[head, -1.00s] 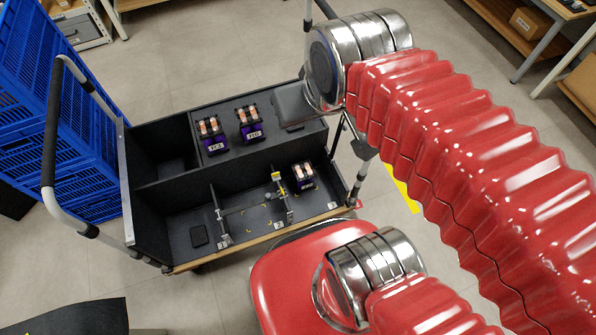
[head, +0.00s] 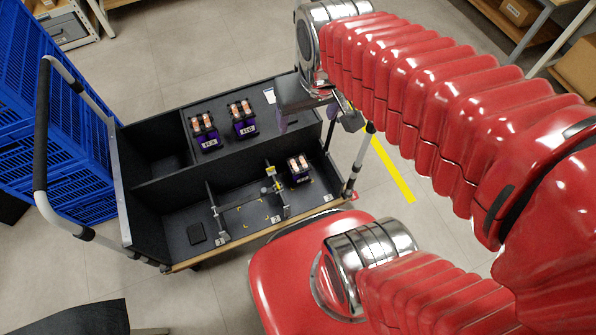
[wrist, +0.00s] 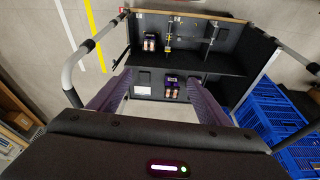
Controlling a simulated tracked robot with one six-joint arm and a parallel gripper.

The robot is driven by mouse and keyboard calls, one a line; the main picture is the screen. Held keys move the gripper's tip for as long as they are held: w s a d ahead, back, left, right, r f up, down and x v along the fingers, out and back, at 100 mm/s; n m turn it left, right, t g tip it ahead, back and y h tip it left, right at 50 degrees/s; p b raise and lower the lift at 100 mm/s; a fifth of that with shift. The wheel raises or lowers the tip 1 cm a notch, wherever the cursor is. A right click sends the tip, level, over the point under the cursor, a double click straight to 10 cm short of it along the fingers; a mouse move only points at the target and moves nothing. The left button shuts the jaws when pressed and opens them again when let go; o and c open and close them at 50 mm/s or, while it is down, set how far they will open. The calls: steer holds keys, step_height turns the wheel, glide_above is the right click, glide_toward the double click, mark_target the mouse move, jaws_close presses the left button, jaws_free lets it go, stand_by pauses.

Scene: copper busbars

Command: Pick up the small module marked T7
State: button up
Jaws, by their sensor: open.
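Three small purple-black modules with copper bars are in the dark cart. A left module (head: 205,133) and a second module (head: 242,119) stand side by side in the back compartment. A third module (head: 299,169) stands in the front compartment, at the right. Their labels are too small to read surely, so I cannot tell which is T7. My gripper (head: 308,112) is open and empty, above the cart's right end. Its fingers (wrist: 157,82) are spread wide.
The cart (head: 160,188) has a divider between compartments and a handle (head: 42,130) at left. Small brackets (head: 277,190) stand in the front compartment, beside a flat black pad (head: 196,233). Blue crates (head: 55,120) stand left. A yellow floor line (head: 390,168) runs at right.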

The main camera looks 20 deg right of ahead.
steer(key=o, duration=0.4)
steer(key=w+d+f+g, duration=0.1)
steer(key=d+f, duration=0.1)
steer(key=f, duration=0.5)
steer(key=w+d+f+g, duration=0.2)
steer(key=d+f, duration=0.1)
steer(key=f, duration=0.4)
steer(key=w+d+f+m+g, duration=0.1)
steer(key=w+d+f, duration=0.1)
steer(key=f, duration=0.5)
steer(key=shift+w+d, duration=0.2)
steer(key=shift+d, duration=0.35)
steer(key=shift+o, duration=0.2)
steer(key=s+d+f+t, duration=0.1)
steer(key=d+f, duration=0.1)
steer(key=f, duration=1.6)
steer(key=d+f, duration=0.3)
steer(key=f, duration=1.4)
steer(key=s+a+f+n+t+y, duration=0.1)
steer(key=a+f+t, duration=0.1)
steer(key=f, duration=0.5)
steer(key=s+a+f+t, duration=0.1)
steer(key=a+f+t, duration=0.2)
steer(key=f, duration=0.5)
steer(key=w+r+t, duration=0.8)
steer(key=w, duration=0.1)
steer(key=shift+w+d+n+h, duration=0.3)
steer(key=shift+n+h, duration=0.1)
